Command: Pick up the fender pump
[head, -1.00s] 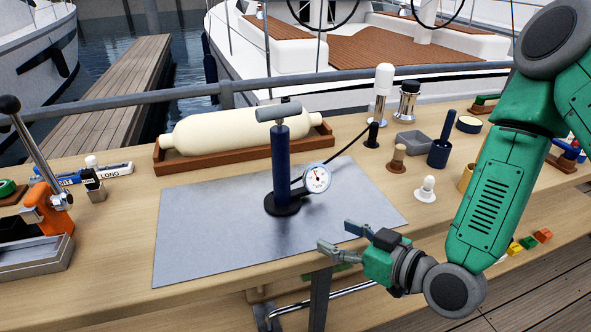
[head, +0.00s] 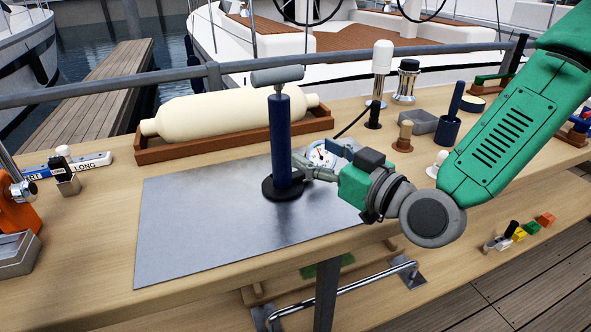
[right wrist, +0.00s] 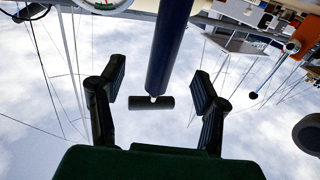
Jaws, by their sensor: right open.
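The fender pump (head: 280,135) stands upright on a grey metal sheet (head: 205,215). It has a dark blue barrel, a grey cross handle (head: 277,77), a black round base (head: 283,189) and a round gauge at its right. My right gripper (head: 314,157) is open at the pump's right side, level with the lower barrel, and partly covers the gauge. In the right wrist view the barrel (right wrist: 170,45) runs between the two spread fingers of the gripper (right wrist: 159,78), with a gap on each side. I cannot tell how deep it sits between them. My left gripper is not in view.
A cream fender (head: 230,112) lies in a brown tray (head: 220,147) behind the pump. Bollard-like fittings and a blue cup (head: 446,132) stand to the right. An orange tool (head: 18,212) is at the left. The sheet's left part is clear.

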